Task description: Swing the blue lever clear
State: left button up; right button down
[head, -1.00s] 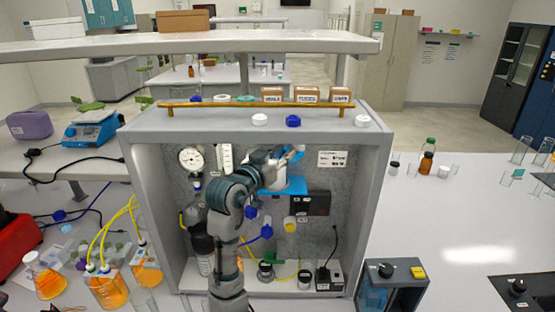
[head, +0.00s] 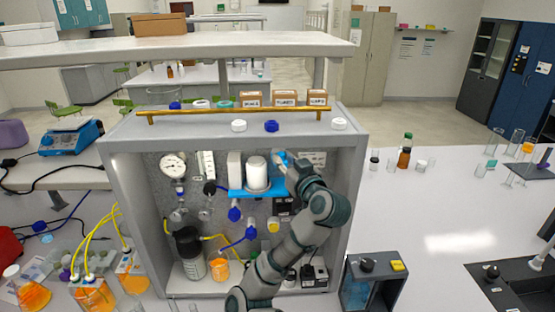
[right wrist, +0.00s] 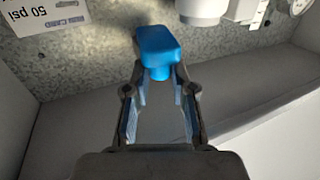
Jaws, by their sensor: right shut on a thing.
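The blue lever (right wrist: 156,46) shows in the right wrist view as a rounded blue handle at the tips of my right gripper (right wrist: 159,78). The fingers are shut on it, one on each side. In the head view my right gripper (head: 285,163) is inside the grey cabinet (head: 354,190), at the upper right of its back wall. A small blue part of the lever (head: 280,156) shows at the gripper's tip; the rest is hidden by the gripper. My left gripper is not in view.
A white cylinder (head: 257,174) on a blue holder (head: 239,193) stands just left of the gripper. Below are blue valve handles (head: 234,214), a dark bottle (head: 189,252) and yellow tubing. A gauge (head: 173,165) hangs at the left. A gold rail (head: 230,114) crosses the cabinet top.

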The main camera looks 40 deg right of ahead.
jog(key=shift+s+d+f+n+t+y+b, duration=0.15)
jog(key=shift+d+n+y+b, duration=0.3)
jog(key=shift+n+y, duration=0.7)
jog(key=shift+d+r+n+t+y+b, duration=0.15)
jog(key=shift+d+n+y, duration=0.5)
jog(key=shift+y, duration=1)
jog(key=shift+s+d+f+n+t+y+b, duration=0.15)
jog(key=shift+d+n+y+b, duration=0.3)
jog(key=shift+n+y, duration=0.7)
jog(key=shift+y, duration=0.55)
jog(key=c, duration=1)
grip_release()
jog(key=shift+w, duration=0.1)
jog(key=shift+o, duration=0.2)
jog(key=shift+w+f, duration=0.1)
jog(key=shift+w, duration=0.1)
